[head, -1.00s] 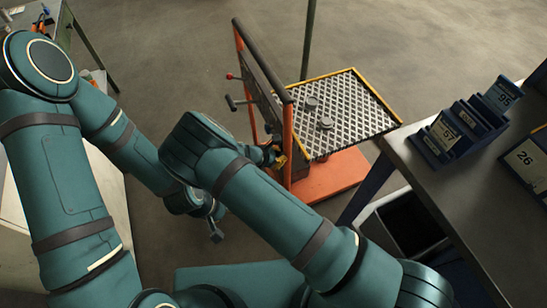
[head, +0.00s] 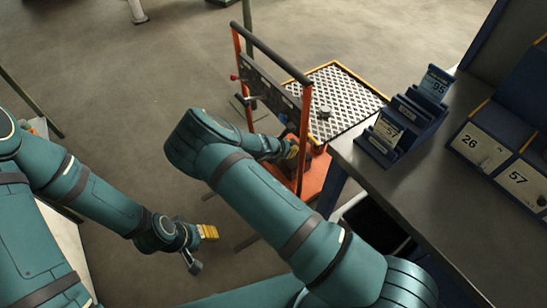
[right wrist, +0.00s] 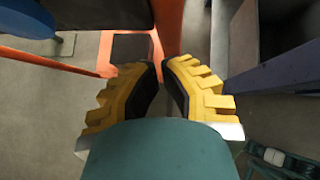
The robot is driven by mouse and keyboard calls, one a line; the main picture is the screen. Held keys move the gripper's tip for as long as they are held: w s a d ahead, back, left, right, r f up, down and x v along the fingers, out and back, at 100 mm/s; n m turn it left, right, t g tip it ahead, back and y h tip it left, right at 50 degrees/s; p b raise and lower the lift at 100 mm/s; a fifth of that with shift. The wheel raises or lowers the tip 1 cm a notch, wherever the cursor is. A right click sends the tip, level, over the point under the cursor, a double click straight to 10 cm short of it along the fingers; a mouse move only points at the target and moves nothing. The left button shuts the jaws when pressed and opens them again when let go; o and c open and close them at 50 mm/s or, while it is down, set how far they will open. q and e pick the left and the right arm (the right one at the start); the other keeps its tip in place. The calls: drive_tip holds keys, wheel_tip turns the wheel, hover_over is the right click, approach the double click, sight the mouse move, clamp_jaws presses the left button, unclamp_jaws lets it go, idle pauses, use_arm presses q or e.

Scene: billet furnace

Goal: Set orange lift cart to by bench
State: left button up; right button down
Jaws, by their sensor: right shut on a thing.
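The orange lift cart (head: 305,125) stands on the floor at the centre of the head view. It has an orange frame with a dark push bar and a yellow-edged, diamond-plate platform (head: 350,90). The grey-topped bench (head: 400,185) is at the right, its near left corner overlapping the platform's near edge in the picture; I cannot tell whether they touch. My right gripper (head: 292,148) is shut on the cart's orange upright, which shows beyond the yellow fingers (right wrist: 163,72) in the right wrist view. My left gripper (head: 208,232) hangs apart from the cart; its finger gap is unclear.
A small round grey piece (head: 323,112) rests on the platform. Blue card holders (head: 405,120) and numbered drawers (head: 490,150) stand on the bench. A dark bin (head: 372,225) is under the bench.

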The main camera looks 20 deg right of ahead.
sight(301, 140)
use_arm(q)
drive_tip(key=shift+w+f+b, duration=0.1)
drive_tip(key=shift+f+b, duration=0.35)
drive_tip(key=shift+f, duration=0.1)
use_arm(e)
drive_tip(key=shift+w+d, duration=0.3)
drive_tip(key=shift+d, duration=0.55)
drive_tip(key=shift+w+d, duration=0.25)
drive_tip(key=shift+d, duration=0.55)
drive_tip(key=shift+w+d, duration=0.3)
drive_tip(key=shift+d, duration=0.55)
drive_tip(key=shift+a, duration=0.1)
